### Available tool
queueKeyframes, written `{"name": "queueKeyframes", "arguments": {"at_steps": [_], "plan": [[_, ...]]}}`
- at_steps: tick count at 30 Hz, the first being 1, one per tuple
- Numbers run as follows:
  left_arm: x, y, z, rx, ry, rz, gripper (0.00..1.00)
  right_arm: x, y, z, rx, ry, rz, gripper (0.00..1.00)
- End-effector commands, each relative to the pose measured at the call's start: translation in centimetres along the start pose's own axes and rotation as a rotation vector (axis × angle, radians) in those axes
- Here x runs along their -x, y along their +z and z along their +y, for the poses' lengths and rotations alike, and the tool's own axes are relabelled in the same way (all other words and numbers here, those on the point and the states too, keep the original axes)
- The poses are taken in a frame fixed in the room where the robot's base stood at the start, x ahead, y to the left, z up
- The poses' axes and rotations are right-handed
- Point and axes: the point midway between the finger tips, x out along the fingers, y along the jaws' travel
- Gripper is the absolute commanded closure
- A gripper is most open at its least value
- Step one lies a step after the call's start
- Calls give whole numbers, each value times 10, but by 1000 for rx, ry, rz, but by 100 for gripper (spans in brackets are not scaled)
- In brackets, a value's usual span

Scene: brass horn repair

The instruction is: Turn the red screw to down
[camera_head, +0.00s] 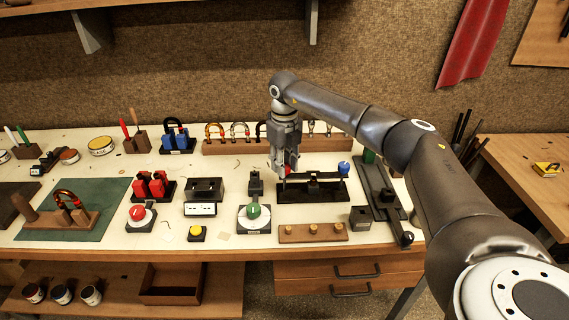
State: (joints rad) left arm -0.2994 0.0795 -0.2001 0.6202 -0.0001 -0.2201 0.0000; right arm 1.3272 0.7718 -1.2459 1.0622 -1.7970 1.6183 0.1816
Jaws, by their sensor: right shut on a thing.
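My right gripper (284,166) comes down from above onto the left end of a long black fixture (312,193) on the workbench. It is shut on the red screw (288,170), of which only a little red shows at the fingertips. The fingers hide most of the screw, so which way it points cannot be told. A blue knob (344,167) stands on the fixture's right end. My left gripper is not in view.
A green knob on a dial base (254,212) and a small dark clamp (256,184) stand left of the fixture. A wooden strip with yellow knobs (312,233) lies in front. A dark rail (380,190) lies to the right. A horn rack (230,146) stands behind.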

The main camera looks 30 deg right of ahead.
Motion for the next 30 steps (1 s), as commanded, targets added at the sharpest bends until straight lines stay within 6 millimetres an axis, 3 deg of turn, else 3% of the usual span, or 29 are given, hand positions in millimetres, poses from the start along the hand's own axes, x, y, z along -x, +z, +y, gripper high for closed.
{"name": "queueKeyframes", "arguments": {"at_steps": [30], "plan": [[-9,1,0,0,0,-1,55,1,1,0,966,-2,-5,96]]}}
